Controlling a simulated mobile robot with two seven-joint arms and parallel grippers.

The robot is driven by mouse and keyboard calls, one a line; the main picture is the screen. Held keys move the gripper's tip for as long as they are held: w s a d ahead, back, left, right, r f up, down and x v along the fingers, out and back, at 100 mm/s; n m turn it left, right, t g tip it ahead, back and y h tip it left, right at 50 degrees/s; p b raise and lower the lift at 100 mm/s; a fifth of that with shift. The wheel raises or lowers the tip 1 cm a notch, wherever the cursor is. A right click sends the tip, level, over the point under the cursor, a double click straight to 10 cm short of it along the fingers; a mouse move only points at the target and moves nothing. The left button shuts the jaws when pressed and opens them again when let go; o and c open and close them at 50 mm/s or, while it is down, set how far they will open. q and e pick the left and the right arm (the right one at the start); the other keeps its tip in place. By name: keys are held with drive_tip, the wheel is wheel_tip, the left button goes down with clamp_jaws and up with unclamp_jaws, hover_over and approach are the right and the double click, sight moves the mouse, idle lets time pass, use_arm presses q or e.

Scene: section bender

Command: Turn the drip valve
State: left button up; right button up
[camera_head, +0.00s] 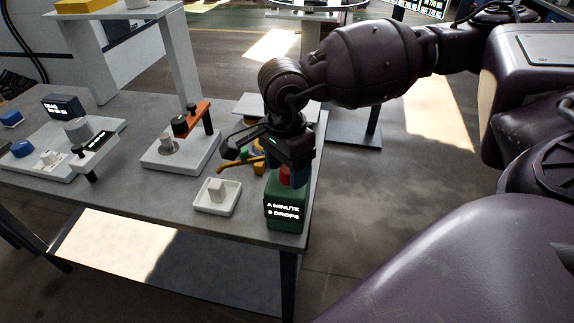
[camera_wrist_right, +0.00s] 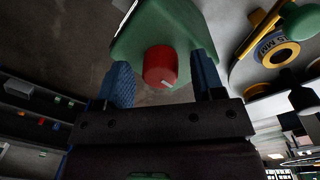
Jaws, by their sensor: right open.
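The drip valve is a green box (camera_head: 284,205) at the table's front right corner, with lit text reading "A MINUTE" above a line ending in "DROPS". Its red knob (camera_head: 284,174) is mostly hidden by my right gripper (camera_head: 290,172), which is right above the box. In the right wrist view the red knob (camera_wrist_right: 160,66), with a pale mark on its edge, lies between the two blue fingers. The green body (camera_wrist_right: 160,27) is beyond it. The gripper is open, with gaps visible on both sides of the knob. My left gripper is not in view.
A white tray with a pale block (camera_head: 217,195) sits just left of the valve. A bender with an orange lever (camera_head: 198,118) and a yellow-and-green fixture (camera_head: 258,163) stand nearby on the grey table (camera_head: 130,190). The table's right edge is close.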

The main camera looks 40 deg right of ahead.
drive_tip(key=c, duration=0.9)
drive_tip(key=shift+m, duration=0.3)
drive_tip(key=shift+r+m, duration=0.1)
drive_tip(key=shift+m, duration=0.7)
drive_tip(key=m+p, duration=0.1)
drive_tip(key=m, duration=0.3)
drive_tip(key=shift+m, duration=0.3)
drive_tip(key=shift+w+d+m, duration=0.1)
drive_tip(key=shift+m, duration=0.7)
drive_tip(key=shift+p, duration=0.3)
drive_tip(key=o, duration=0.9)
